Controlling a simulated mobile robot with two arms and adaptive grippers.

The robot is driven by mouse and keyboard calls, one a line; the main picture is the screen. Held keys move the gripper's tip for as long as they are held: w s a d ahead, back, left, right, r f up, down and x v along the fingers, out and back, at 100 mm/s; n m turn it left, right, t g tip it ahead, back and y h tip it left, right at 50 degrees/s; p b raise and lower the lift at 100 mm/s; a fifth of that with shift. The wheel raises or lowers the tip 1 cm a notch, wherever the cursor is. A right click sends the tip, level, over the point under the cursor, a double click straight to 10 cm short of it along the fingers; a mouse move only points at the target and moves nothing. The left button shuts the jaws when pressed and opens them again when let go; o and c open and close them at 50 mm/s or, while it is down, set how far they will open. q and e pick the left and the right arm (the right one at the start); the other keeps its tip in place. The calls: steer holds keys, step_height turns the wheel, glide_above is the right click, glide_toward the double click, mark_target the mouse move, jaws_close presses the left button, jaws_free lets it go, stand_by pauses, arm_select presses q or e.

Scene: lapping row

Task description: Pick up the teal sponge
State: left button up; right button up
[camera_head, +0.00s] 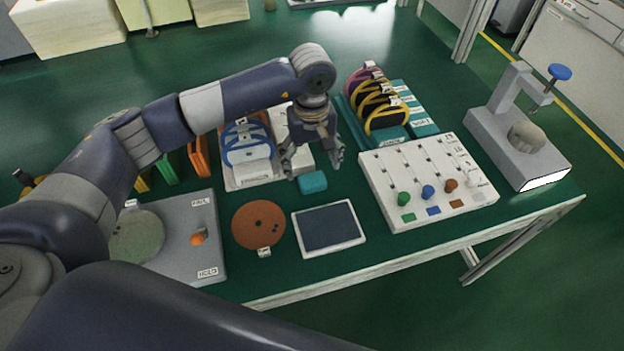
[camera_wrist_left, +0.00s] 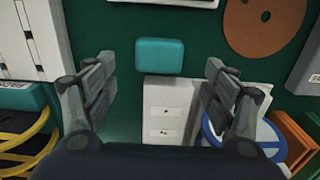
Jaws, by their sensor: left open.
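The teal sponge (camera_head: 313,182) is a small rounded block lying on the green table (camera_head: 283,280), behind the dark-topped pad. My left gripper (camera_head: 313,170) is above it and slightly behind in the head view. In the left wrist view, the sponge (camera_wrist_left: 160,57) lies beyond the fingertips, roughly centred between them. The left gripper (camera_wrist_left: 156,75) is open with nothing between its fingers. My right gripper is not in view.
A white panel with coloured knobs (camera_head: 380,165) stands close right of the sponge. A dark-topped pad (camera_head: 328,228) and brown disc (camera_head: 258,224) lie in front. A tray with blue rings (camera_head: 238,178) is at left, and a rack of yellow rings (camera_head: 358,128) behind.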

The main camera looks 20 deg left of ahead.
mark_target(312, 179)
arm_select(q)
step_height(312, 179, down, 6)
steer(key=shift+d+f+p, duration=0.1)
steer(key=shift+f+p, duration=0.15)
steer(key=shift+p, duration=0.55)
steer(key=shift+c, duration=0.6)
steer(key=c, duration=0.9)
